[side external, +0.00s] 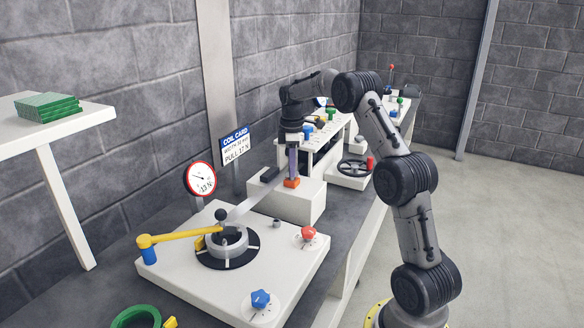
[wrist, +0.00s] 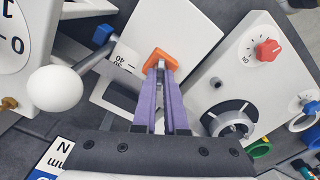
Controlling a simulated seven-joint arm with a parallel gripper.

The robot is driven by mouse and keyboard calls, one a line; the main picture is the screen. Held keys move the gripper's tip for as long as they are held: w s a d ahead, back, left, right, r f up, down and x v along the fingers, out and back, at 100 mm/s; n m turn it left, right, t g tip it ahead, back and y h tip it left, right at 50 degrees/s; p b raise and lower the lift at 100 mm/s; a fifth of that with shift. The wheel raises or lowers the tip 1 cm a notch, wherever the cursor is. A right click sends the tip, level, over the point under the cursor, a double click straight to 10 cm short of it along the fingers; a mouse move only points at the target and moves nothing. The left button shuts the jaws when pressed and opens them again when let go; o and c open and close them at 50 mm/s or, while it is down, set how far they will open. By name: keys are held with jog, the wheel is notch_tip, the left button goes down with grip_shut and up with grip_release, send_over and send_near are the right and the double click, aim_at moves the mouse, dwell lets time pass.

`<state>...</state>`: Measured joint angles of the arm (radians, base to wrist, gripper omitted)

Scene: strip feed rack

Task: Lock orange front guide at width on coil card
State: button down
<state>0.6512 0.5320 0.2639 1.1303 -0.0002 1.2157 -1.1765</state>
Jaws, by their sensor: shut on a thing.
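The orange front guide (side external: 291,183) sits on top of a white block in the side external view. My gripper (side external: 292,172) reaches down onto it with purple fingers. In the wrist view the guide (wrist: 157,56) is a small orange bracket at the tips of my gripper (wrist: 161,68), and the fingers are shut on it. Printed scale marks, including 40, lie just left of it, partly hidden. The coil card (side external: 235,146) stands behind the bench; its width line is too small to read surely, and its pull line seems to read 17 N.
A round gauge (side external: 200,178) stands left of the card. In front is a white plate (side external: 190,283) with a yellow arm (side external: 178,237), a red knob (side external: 308,233) and a blue knob (side external: 260,299). A black handwheel (side external: 352,168) and other stations stand beyond the block.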

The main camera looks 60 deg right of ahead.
jog(key=shift+r, duration=0.1)
jog(key=c, duration=1)
grip_release()
jog(key=shift+o, duration=0.2)
notch_tip(320, 180, up, 14)
